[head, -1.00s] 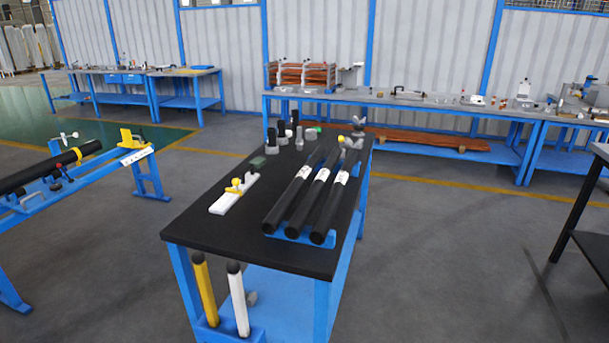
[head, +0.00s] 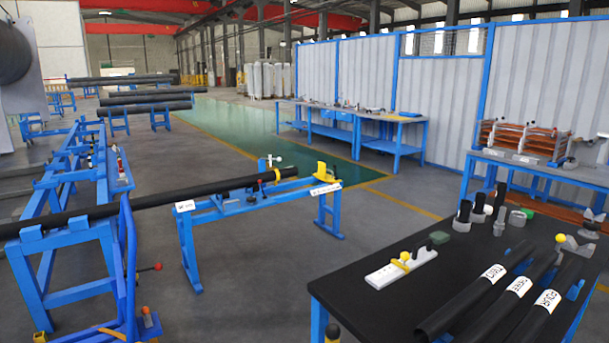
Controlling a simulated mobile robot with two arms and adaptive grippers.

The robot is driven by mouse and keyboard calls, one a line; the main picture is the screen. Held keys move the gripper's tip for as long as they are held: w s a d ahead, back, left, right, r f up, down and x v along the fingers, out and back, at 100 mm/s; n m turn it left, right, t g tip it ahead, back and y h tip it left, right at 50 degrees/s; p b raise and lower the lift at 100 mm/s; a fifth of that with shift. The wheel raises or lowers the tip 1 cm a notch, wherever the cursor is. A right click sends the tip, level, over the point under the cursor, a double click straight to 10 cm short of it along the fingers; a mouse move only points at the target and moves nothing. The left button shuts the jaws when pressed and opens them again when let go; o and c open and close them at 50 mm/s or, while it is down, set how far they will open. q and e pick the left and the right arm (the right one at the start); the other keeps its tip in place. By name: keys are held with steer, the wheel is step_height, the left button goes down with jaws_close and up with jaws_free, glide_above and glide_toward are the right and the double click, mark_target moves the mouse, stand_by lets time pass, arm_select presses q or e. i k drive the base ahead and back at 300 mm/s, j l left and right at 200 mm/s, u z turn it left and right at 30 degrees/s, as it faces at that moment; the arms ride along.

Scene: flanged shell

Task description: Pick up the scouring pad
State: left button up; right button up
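A small dark green block (head: 440,238), which looks like the scouring pad, lies on the black-topped table (head: 375,307) at the right of the head view. It sits just beyond a white bar (head: 388,276) with yellow fittings, and looks apart from it. Nothing covers it. Neither of my grippers shows in the head view.
Labelled black pipes (head: 470,303) lie on the same table, with several dark and grey cylinders (head: 465,214) behind. A blue stand (head: 188,245) carrying a long black pipe (head: 130,207) fills the left. Grey floor (head: 270,290) between stand and table is clear.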

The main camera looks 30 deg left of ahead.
mark_target(439, 237)
steer(key=i+j+z, duration=0.3)
steer(key=j, duration=0.35)
steer(key=i+j+z, duration=0.15)
steer(key=j+z, duration=0.15)
steer(key=j, duration=0.35)
steer(key=i+j+z, duration=0.15)
steer(key=j+z, duration=0.15)
steer(key=j, duration=0.4)
steer(key=j+z, duration=0.35)
steer(key=j, duration=0.4)
steer(key=i+j+z, duration=0.2)
steer(key=j+z, duration=0.25)
steer(key=j, duration=0.55)
steer(key=i+j+z, duration=0.1)
steer(key=j+z, duration=0.3)
steer(key=j, duration=0.6)
steer(key=k+j+z, duration=0.1)
steer(key=j+z, duration=0.35)
steer(key=j, duration=0.6)
